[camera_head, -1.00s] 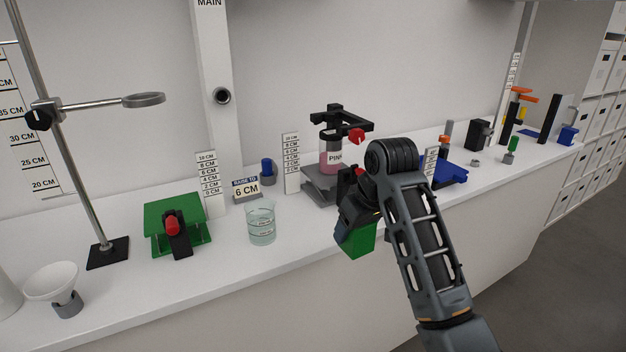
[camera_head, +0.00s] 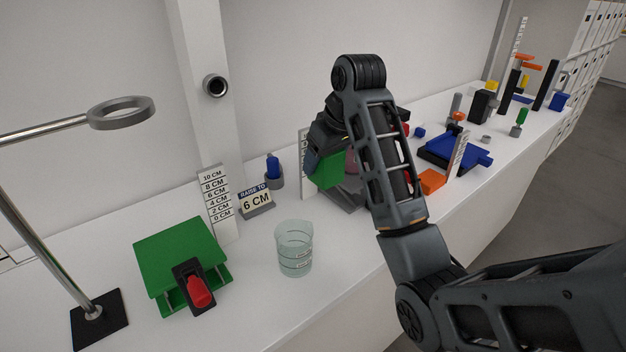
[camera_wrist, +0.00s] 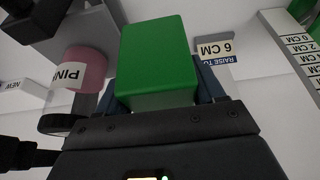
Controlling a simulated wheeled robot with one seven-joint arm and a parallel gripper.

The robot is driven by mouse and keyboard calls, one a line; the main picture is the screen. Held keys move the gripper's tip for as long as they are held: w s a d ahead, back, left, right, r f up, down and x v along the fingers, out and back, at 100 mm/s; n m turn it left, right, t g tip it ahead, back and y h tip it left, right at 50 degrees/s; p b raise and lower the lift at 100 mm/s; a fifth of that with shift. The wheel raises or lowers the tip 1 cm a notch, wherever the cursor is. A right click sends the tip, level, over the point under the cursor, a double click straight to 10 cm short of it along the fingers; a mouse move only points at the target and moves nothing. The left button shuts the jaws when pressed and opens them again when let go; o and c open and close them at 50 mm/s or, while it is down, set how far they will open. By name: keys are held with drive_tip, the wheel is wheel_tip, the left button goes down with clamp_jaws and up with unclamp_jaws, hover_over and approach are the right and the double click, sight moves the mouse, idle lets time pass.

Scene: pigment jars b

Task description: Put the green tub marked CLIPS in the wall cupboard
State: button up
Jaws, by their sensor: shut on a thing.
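My gripper (camera_head: 318,160) is shut on a green tub (camera_head: 326,172) and holds it above the bench, in front of the grey stand with the pink jar. In the wrist view the green tub (camera_wrist: 158,58) fills the middle, between the fingers. No CLIPS marking shows on its visible faces. The wall cupboard cannot be made out in these views.
The pink jar (camera_wrist: 82,72) is close beside the tub. A glass beaker (camera_head: 295,248), a green stand (camera_head: 178,256), a "RAISE TO 6 CM" sign (camera_head: 256,201) and a ring clamp (camera_head: 122,112) stand to the left. A blue stand (camera_head: 452,148) is to the right.

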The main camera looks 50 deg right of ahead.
drive_tip(key=w+a+f, duration=0.2)
drive_tip(key=a, duration=0.1)
drive_tip(key=w+a+f, duration=0.2)
drive_tip(key=w+a, duration=0.1)
drive_tip(key=w+a+f, duration=0.2)
drive_tip(key=a, duration=0.1)
drive_tip(key=shift+w+f, duration=0.3)
drive_tip(key=shift+f, duration=0.1)
drive_tip(key=shift+f+p, duration=0.3)
drive_tip(key=shift+f, duration=1.8)
drive_tip(key=shift+f, duration=0.1)
drive_tip(key=o, duration=1.2)
